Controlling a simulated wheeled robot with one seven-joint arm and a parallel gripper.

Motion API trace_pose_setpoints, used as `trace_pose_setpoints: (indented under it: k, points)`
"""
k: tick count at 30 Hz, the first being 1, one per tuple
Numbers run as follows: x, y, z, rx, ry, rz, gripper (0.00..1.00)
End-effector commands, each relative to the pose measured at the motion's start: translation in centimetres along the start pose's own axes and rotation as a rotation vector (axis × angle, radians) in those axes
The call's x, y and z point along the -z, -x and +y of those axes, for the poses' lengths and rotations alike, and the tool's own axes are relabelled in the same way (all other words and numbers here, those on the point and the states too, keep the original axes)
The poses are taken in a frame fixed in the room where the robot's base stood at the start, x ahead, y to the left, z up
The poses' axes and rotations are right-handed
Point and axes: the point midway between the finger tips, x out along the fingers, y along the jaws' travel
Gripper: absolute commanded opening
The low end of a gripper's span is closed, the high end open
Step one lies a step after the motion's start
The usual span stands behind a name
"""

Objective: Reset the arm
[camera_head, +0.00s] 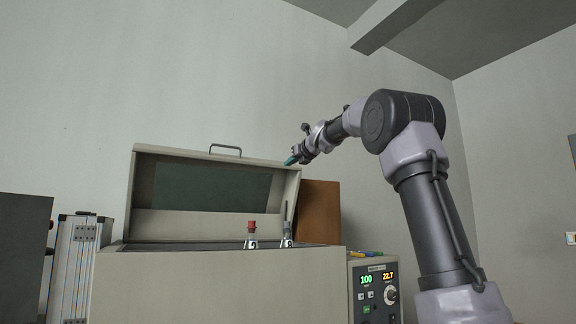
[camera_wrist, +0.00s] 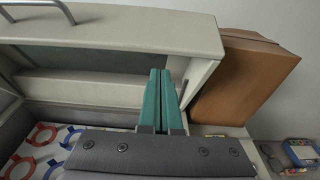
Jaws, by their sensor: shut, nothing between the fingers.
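My gripper (camera_head: 291,160) is at the end of my raised arm in the head view, beside the upper right corner of the open lid (camera_head: 285,225) of a beige box. In the wrist view its two green fingers (camera_wrist: 160,75) are shut together with nothing between them. The fingers show in front of the lid's right end; I cannot tell whether they touch it.
Red and blue rings (camera_wrist: 42,135) lie inside. A brown box (camera_head: 319,212) and a control panel (camera_head: 375,290) are at right. Air above is clear.

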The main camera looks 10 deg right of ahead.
Motion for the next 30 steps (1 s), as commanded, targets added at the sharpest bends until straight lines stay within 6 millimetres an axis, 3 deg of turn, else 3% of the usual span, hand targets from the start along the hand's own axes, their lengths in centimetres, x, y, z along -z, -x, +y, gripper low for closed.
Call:
trace_pose_setpoints:
  k: [13, 26, 30]
  points:
    - [-1.8, 6.5, 0.0, 0.001, 0.000, -0.003, 0.00]
    - [-2.0, 7.8, 0.1, 0.000, 0.011, 0.001, 0.00]
    - [0.0, 9.6, 1.2, -0.011, 0.163, 0.048, 0.00]
